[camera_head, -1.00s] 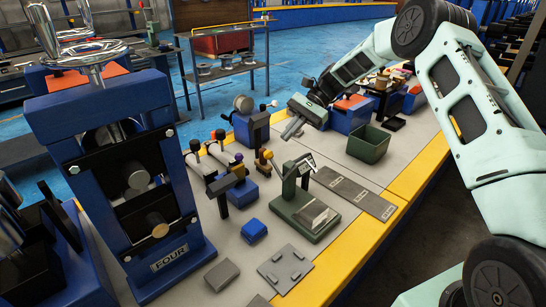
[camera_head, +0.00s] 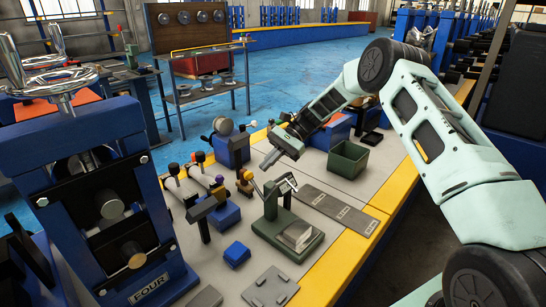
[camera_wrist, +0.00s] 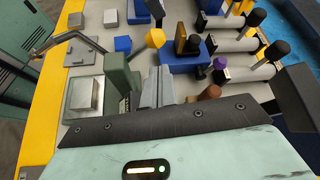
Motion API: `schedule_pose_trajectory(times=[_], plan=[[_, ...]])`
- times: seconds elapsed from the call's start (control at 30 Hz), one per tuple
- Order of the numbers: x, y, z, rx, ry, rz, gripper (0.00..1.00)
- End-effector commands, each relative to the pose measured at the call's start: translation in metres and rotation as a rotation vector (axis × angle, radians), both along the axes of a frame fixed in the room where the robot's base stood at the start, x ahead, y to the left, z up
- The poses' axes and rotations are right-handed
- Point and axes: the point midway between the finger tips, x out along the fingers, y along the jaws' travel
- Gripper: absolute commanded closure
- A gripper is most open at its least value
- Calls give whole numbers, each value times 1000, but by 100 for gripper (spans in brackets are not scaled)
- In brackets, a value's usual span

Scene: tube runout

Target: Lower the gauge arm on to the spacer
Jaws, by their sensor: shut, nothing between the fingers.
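The gauge stand (camera_head: 289,246) is green, with an upright post. Its gauge arm (camera_head: 284,184) is raised and tilted at the post's top, clear of the base; the dark curved arm (camera_wrist: 72,36) shows in the wrist view. A yellow knob (camera_wrist: 155,38) is on the side away from the dark arm. A flat silver block (camera_head: 299,235), seemingly the spacer, lies on the base; it also shows in the wrist view (camera_wrist: 84,95). My gripper (camera_head: 266,163) is shut and empty, above and behind the stand. In the wrist view its fingers (camera_wrist: 157,80) are together beside the post (camera_wrist: 118,72), near the knob.
A blue block (camera_head: 237,253) and a grey plate (camera_head: 270,287) lie in front of the stand. Rollers with dark knobs (camera_head: 200,157) stand to its left. A dark flat strip (camera_head: 338,209) and a green bin (camera_head: 348,160) are to its right.

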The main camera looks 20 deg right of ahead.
Motion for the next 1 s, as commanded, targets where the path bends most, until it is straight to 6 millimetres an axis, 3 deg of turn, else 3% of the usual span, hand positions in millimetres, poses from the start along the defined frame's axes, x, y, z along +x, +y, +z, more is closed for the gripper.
schedule_pose_trajectory(times=[0.1,0.33,1.0], plan=[[-5,19,-10,0,2,3,100],[-11,41,-24,0,0,1,100],[-13,45,-24,12,-31,0,100]])
